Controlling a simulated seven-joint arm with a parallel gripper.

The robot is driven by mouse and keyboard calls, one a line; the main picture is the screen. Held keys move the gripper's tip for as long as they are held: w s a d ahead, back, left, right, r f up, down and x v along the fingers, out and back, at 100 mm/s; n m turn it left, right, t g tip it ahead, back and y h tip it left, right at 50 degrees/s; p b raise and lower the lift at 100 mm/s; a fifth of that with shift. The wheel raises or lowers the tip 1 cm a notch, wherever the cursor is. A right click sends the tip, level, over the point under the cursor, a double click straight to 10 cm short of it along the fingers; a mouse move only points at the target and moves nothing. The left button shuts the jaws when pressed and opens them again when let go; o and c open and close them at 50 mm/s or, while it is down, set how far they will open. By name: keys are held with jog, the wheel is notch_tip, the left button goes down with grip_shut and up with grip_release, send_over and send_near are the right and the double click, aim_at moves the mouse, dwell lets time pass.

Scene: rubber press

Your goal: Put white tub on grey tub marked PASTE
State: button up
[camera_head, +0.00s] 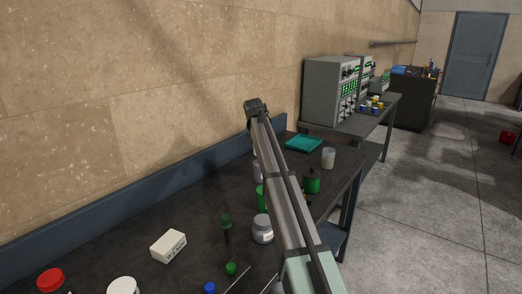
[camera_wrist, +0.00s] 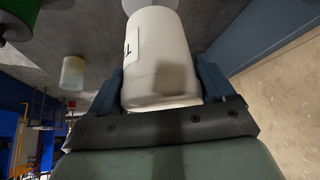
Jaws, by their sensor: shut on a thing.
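My gripper (camera_wrist: 163,82) has its blue fingers on either side of a white tub (camera_wrist: 160,55) in the wrist view. It is shut on the tub, and part of a black-edged label shows on the tub's left side. A paler grey rounded thing (camera_wrist: 149,5) shows past the tub at the top edge; I cannot tell what it is. In the head view a grey tub (camera_head: 262,230) with a pale lid stands on the dark bench, left of my arm. Its marking is too small to read. My fingers are hidden in the head view.
A white box (camera_head: 168,246), a red-lidded jar (camera_head: 50,281) and a white lid (camera_head: 122,287) are at the near left. A green jar (camera_head: 312,182), a pale cup (camera_head: 328,158) and a teal tray (camera_head: 304,143) stand farther along. The wall borders the bench's left side.

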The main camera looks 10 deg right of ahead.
jog(key=shift+f, duration=1.95)
jog(key=shift+f, duration=0.1)
jog(key=o, duration=1.2)
jog(key=v, duration=1.2)
